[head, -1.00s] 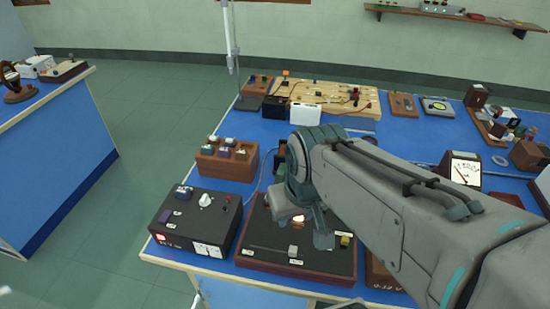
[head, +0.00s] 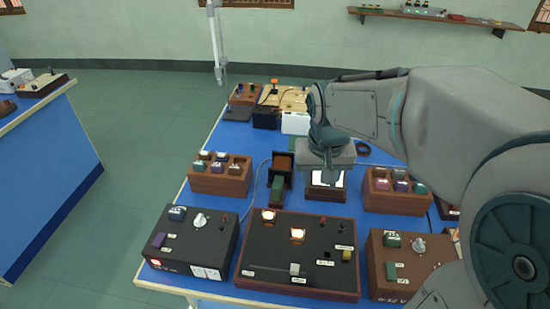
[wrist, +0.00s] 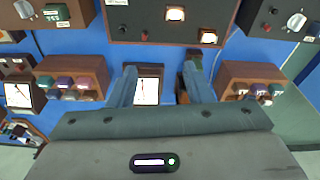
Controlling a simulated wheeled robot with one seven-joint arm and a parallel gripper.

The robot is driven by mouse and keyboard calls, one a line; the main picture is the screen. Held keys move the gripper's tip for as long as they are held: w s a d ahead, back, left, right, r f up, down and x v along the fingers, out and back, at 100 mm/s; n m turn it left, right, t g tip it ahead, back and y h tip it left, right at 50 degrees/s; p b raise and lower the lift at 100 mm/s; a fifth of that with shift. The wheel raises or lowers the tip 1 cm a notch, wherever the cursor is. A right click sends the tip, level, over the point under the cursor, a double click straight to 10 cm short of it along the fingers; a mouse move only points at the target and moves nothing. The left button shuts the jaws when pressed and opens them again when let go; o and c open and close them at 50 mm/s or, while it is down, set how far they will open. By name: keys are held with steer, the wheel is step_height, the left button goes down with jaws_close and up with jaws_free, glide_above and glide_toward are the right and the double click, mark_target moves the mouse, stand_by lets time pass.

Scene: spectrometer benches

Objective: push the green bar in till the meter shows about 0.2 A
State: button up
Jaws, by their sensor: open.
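The green bar (head: 277,188) sticks out of the near side of a dark, brown-topped holder (head: 283,161) behind the black lamp panel. How far in it sits is hard to tell. The meter (head: 325,196) stands just right of it, its top covered by my gripper (head: 326,168) in the head view. In the wrist view the meter's white face (wrist: 147,91) and red needle show between my open, empty fingers (wrist: 163,70); its scale is too small to read. There the green bar (wrist: 194,53) shows just past the right fingertip, which partly hides the holder.
The black panel (head: 325,262) in front has two lit lamps (head: 297,233) and a slider. Block racks (head: 219,182) (head: 395,201) flank the bar and meter. A black supply box (head: 192,247) is left, a brown one (head: 405,262) right. Blue table shows around the bar.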

steer(key=w+a+f, duration=0.3)
steer(key=w+a, duration=0.1)
steer(key=w, duration=0.5)
steer(key=m+g+p, duration=0.1)
steer(key=m+g, duration=0.1)
glide_above(277, 186)
step_height(277, 186, down, 7)
step_height(277, 186, down, 13)
steer(key=p, duration=0.2)
steer(key=shift+s+a+p, duration=0.1)
steer(key=shift+s+p, duration=0.05)
steer(key=shift+p, duration=0.2)
steer(key=shift+c, duration=0.3)
jaws_close()
